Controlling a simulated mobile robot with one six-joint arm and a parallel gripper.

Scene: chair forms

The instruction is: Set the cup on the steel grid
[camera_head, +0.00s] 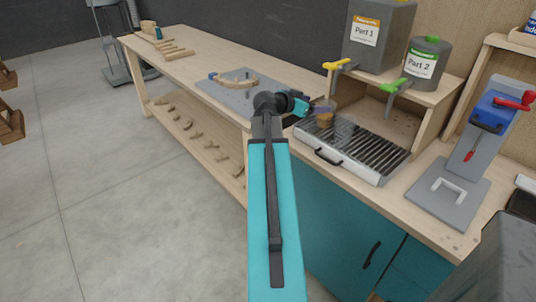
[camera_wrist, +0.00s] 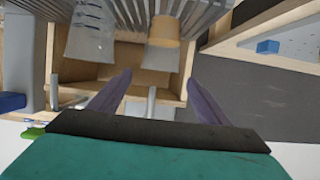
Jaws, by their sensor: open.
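The steel grid (camera_head: 355,148) is a slatted metal tray top on the bench, and its slats (camera_wrist: 205,15) show along the top of the wrist view. A clear cup with amber contents (camera_head: 325,117) stands upright at the grid's left end; it also shows in the wrist view (camera_wrist: 164,35). A second clear cup (camera_wrist: 90,35) appears beside it on the grid in the wrist view; in the head view it is too faint to make out surely. My gripper (camera_head: 303,106) is open, its fingers (camera_wrist: 160,78) apart and empty, just short of the amber cup.
Two dispensers, Part 1 (camera_head: 378,38) and Part 2 (camera_head: 422,64), stand on a wooden shelf (camera_head: 440,97) behind the grid. A grey press with a blue head (camera_head: 485,115) stands to the right. A grey board with a curved wooden piece (camera_head: 238,95) lies left.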

